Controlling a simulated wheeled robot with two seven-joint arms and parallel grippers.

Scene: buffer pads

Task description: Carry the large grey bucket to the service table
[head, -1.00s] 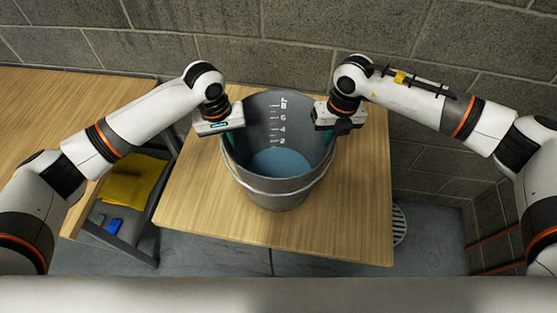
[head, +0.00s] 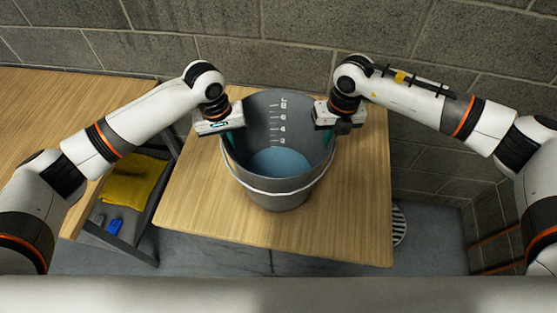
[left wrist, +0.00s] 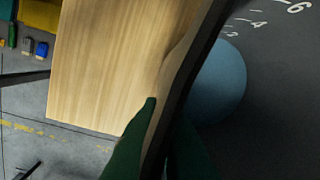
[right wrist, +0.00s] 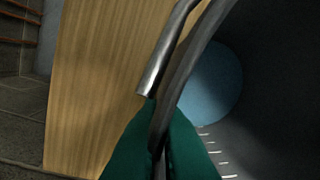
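The large grey bucket (head: 278,197) stands upright over the light wooden table in the head view, with measuring marks inside and blue liquid at its bottom. I cannot tell whether its base touches the tabletop. My left gripper (head: 228,134) is at its left rim and my right gripper (head: 335,128) at its right rim. In the left wrist view the green fingers (left wrist: 154,150) sit on either side of the bucket wall, pinching it. In the right wrist view the green fingers (right wrist: 160,150) also pinch the wall, beside the metal handle (right wrist: 160,65).
The wooden table (head: 345,225) is bare around the bucket. Another wooden surface (head: 60,110) lies to the left, with a shelf below holding a yellow cloth (head: 133,182) and a small blue object (head: 114,227). A block wall (head: 290,40) stands close behind. A round floor drain (head: 399,225) lies right.

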